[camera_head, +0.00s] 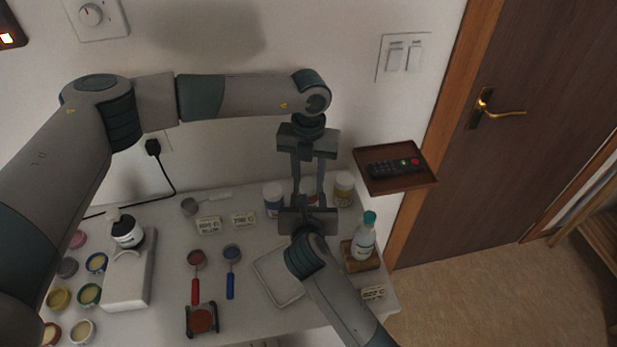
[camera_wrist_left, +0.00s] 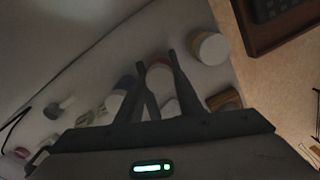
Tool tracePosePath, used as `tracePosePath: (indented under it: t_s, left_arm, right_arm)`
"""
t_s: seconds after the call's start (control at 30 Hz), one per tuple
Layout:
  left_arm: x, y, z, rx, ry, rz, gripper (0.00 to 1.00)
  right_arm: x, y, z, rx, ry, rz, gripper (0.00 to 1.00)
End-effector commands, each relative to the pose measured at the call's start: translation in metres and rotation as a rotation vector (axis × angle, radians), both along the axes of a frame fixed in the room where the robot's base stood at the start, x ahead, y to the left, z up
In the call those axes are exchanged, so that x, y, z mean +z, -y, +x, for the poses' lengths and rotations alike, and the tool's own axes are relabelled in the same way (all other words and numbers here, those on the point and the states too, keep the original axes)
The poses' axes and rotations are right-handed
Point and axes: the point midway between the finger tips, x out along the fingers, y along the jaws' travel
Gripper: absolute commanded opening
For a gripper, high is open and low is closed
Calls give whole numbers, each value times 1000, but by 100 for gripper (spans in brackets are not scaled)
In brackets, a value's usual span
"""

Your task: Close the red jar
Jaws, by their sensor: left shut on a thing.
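The red jar (camera_head: 309,185), white with a reddish band, stands near the wall in the middle of a row of jars. It also shows between my left fingers in the left wrist view (camera_wrist_left: 158,74). My left gripper (camera_head: 308,178) reaches down from above and is shut around it; I cannot tell whether the fingers hold the lid or the body. My right gripper (camera_head: 308,205) comes in from the front, close to the jar. Its fingers are largely hidden, and its opening is unclear. The overlapping grippers hide much of the jar, and I cannot make out a separate lid.
A blue-banded jar (camera_head: 273,197) stands left of the red one and a yellow-banded jar (camera_head: 344,187) right of it. A bottle (camera_head: 365,238) stands to the front right. A wall shelf (camera_head: 410,183) with a remote is on the right. A white tray (camera_head: 277,283) lies in front.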

Motion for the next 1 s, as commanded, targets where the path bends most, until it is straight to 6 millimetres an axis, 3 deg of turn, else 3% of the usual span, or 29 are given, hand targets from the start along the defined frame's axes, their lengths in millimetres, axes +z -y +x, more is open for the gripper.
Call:
tracePosePath:
  t_s: [0.27,1.0]
  left_arm:
    - [0,0,0,-265,0,-1,7]
    - [-1,0,0,-1372,-1,-1,7]
  right_arm:
    - [0,0,0,0,0,0,0]
    - [0,0,0,0,0,0,0]
